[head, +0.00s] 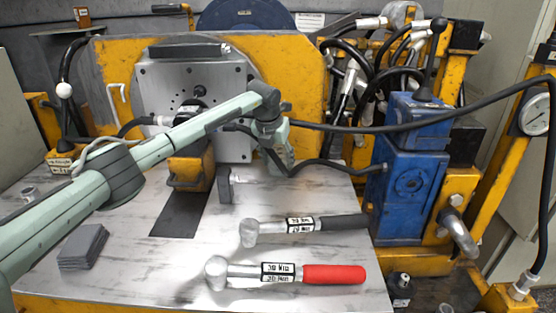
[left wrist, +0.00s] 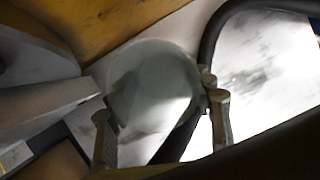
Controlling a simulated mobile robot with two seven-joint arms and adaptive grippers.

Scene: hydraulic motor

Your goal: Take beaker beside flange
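My left gripper (head: 280,152) reaches over the table from the left, in front of the yellow machine. In the left wrist view its two fingers (left wrist: 160,112) stand apart. A round, grey, see-through shape, which looks like the beaker (left wrist: 152,82), lies between and just beyond the fingertips; I cannot tell whether they touch it. In the head view I cannot make the beaker out. A dark upright plate with a pale stub, possibly the flange (head: 225,186), stands on the table left of and below the gripper. My right gripper is in neither view.
Two hammers, one black-handled (head: 300,225) and one red-handled (head: 290,272), lie on the table's front half. Dark plates (head: 83,246) are stacked at front left. A blue pump (head: 408,178) stands right, with black hoses (head: 420,124) crossing behind and beside the gripper.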

